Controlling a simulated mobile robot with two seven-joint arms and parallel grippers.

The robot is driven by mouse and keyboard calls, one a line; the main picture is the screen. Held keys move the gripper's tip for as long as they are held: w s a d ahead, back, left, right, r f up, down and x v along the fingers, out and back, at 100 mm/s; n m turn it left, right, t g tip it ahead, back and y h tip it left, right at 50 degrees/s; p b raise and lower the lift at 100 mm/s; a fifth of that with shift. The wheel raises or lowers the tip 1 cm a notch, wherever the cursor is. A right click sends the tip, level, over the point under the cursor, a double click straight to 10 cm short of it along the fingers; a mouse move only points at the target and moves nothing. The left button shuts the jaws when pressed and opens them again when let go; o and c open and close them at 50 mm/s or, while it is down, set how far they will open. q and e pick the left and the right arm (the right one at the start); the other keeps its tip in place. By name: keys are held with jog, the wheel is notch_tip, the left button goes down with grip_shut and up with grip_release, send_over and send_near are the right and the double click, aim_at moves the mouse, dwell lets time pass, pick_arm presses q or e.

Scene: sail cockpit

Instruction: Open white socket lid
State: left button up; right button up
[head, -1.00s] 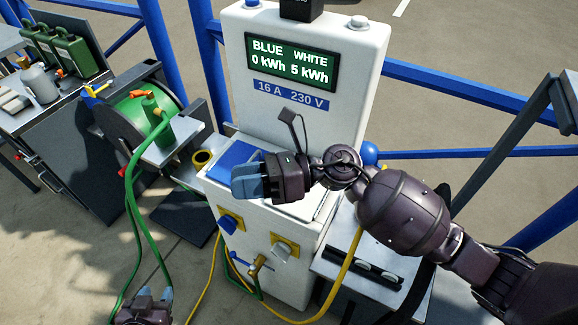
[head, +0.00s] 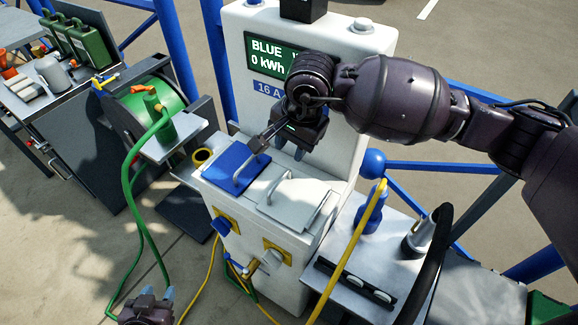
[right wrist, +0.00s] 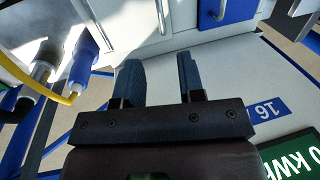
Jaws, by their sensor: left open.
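The white lid (head: 300,204) lies flat and shut on the sloped top of the white pedestal (head: 280,265), its handle (head: 275,186) standing up. The blue lid (head: 226,172) beside it is also shut. In the right wrist view my right gripper (right wrist: 158,68) is open and empty, with the white lid's handle (right wrist: 162,14) beyond the gap, apart from the fingers. My left gripper (head: 153,296) is low at the bottom edge, open and empty.
The pedestal's display (head: 262,55) stands right behind my right gripper, partly covered by my arm. A side table (head: 375,255) with a blue plug (head: 370,218) and yellow cable (head: 345,255) is on the right. A green hose reel (head: 150,105) stands on the left.

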aim_at(282, 178)
jog(key=f, duration=0.3)
jog(key=a+f, duration=0.1)
jog(key=f, duration=0.3)
jog(key=w+a+f, duration=0.1)
jog(key=f, duration=0.2)
jog(key=shift+f, duration=0.2)
grip_shut()
